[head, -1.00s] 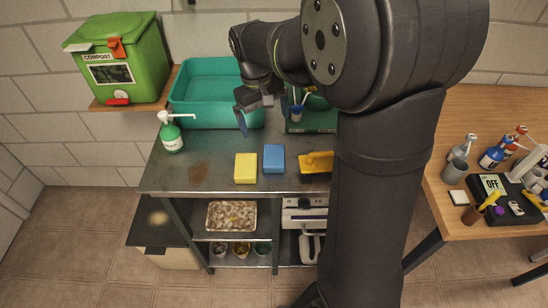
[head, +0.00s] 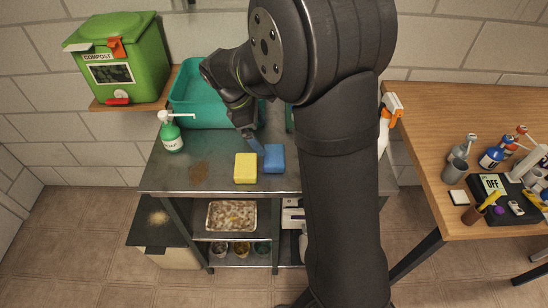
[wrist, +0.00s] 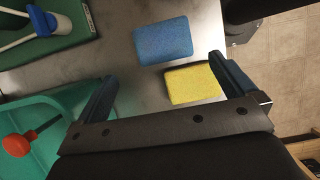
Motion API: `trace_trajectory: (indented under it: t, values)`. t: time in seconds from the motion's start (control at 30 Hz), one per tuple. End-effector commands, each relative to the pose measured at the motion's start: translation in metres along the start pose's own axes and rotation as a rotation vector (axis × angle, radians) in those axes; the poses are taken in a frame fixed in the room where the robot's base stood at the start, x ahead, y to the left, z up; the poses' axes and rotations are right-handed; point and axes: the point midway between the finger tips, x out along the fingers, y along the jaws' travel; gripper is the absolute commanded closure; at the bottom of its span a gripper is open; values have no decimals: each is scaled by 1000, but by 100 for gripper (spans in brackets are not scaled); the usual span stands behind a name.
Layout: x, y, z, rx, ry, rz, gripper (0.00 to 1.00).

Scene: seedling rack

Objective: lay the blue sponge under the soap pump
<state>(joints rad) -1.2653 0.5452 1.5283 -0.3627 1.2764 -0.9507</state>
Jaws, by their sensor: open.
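The blue sponge (head: 274,158) lies flat on the metal worktop, just right of the yellow sponge. It also shows in the wrist view (wrist: 163,40), beyond the fingertips and roughly between their lines. The soap pump (head: 172,137), a green bottle with a white label and white pump head, stands upright at the worktop's left side, in front of the teal basin. My gripper (wrist: 160,70) is open and empty, above the worktop near the two sponges. In the head view the arm partly hides it.
The yellow sponge (head: 246,168) lies close beside the blue one. The teal basin (head: 190,103) stands behind. A green tray (wrist: 80,33) holds a blue-and-white tool. The worktop between pump and sponges is clear.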

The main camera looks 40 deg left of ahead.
Motion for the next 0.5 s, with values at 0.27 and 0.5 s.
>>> trace_trajectory:
  t: [0.27,0.5]
  values:
    - [40,0,0,2,0,0,0]
    - [63,-3,0,1,-1,-4,0]
